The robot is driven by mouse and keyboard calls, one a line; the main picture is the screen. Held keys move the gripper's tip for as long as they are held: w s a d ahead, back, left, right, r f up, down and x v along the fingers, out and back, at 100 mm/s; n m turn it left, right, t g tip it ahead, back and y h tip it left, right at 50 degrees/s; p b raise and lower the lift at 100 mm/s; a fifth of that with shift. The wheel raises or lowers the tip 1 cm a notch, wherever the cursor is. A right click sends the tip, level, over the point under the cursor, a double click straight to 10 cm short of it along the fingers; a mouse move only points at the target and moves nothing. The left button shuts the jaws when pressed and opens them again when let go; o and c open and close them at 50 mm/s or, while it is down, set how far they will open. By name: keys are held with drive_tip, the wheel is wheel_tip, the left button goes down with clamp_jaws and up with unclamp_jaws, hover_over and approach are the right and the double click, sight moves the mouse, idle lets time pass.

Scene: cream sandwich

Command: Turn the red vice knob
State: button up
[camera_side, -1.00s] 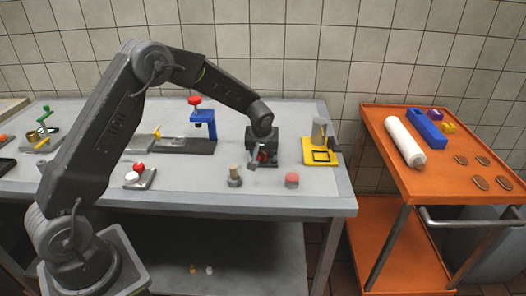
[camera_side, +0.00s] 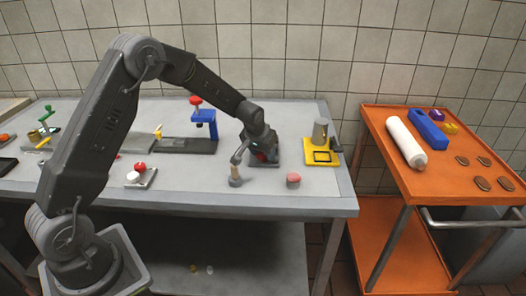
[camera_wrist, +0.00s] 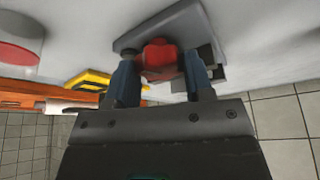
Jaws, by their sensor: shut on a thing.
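The red vice knob (camera_wrist: 160,56) sits between the two blue-grey fingers of my gripper (camera_wrist: 161,78) in the wrist view. The gripper is shut on it, one finger on each side. In the side view the knob (camera_side: 262,157) is a small red patch below my wrist, in front of the dark vice (camera_side: 273,149). My gripper hides much of the vice there. In the wrist view the vice's grey base (camera_wrist: 180,24) and a dark block (camera_wrist: 206,58) show behind the knob.
Bare table lies along the front.

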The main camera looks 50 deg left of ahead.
drive_tip(key=o, duration=0.9)
drive_tip(key=shift+r, duration=0.1)
drive_tip(key=v, duration=1.3)
drive_tip(key=shift+r, duration=0.35)
